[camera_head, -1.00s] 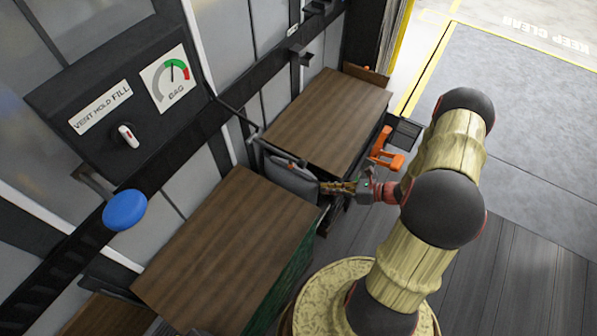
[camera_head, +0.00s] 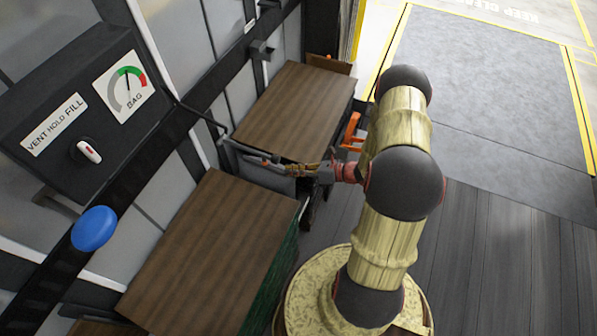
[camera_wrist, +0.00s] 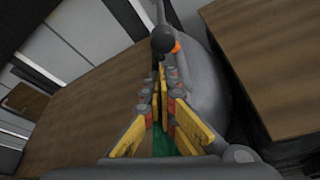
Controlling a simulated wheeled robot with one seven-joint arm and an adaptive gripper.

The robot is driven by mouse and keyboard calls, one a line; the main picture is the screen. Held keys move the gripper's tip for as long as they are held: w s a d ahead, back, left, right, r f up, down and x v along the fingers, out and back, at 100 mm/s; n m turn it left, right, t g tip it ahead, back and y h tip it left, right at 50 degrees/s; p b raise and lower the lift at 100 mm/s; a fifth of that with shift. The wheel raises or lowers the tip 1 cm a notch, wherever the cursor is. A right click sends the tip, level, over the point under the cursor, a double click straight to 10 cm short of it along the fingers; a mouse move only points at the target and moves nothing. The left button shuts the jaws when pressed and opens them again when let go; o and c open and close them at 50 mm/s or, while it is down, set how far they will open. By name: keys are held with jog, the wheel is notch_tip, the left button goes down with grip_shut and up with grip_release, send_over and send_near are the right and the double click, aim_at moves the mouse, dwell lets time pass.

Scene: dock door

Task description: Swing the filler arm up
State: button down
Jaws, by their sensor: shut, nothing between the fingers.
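The filler arm (camera_head: 247,152) is a thin dark bar that runs from the wall below the gauge panel into the gap between two wood-topped stacks. Its end has an orange mark. In the wrist view, a black rounded end with orange beside it (camera_wrist: 162,40) lies just beyond my fingertips. My gripper (camera_head: 290,168) is at the filler arm's free end, over the gap. Its yellow-padded fingers (camera_wrist: 160,78) are shut with nothing between them. Whether they touch the arm cannot be told. A grey bag (camera_wrist: 207,85) hangs in the gap, partly hidden.
The near stack (camera_head: 205,250) and far stack (camera_head: 295,110) flank the gap closely. A panel with a gauge (camera_head: 125,85) and vent/hold/fill switch (camera_head: 88,152) is on the wall. A blue button (camera_head: 94,229) sticks out below. An orange item (camera_head: 352,130) stands behind my wrist. Floor at right is clear.

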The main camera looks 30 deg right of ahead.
aim_at(280, 171)
jog(key=x, duration=0.5)
jog(key=shift+b, duration=0.3)
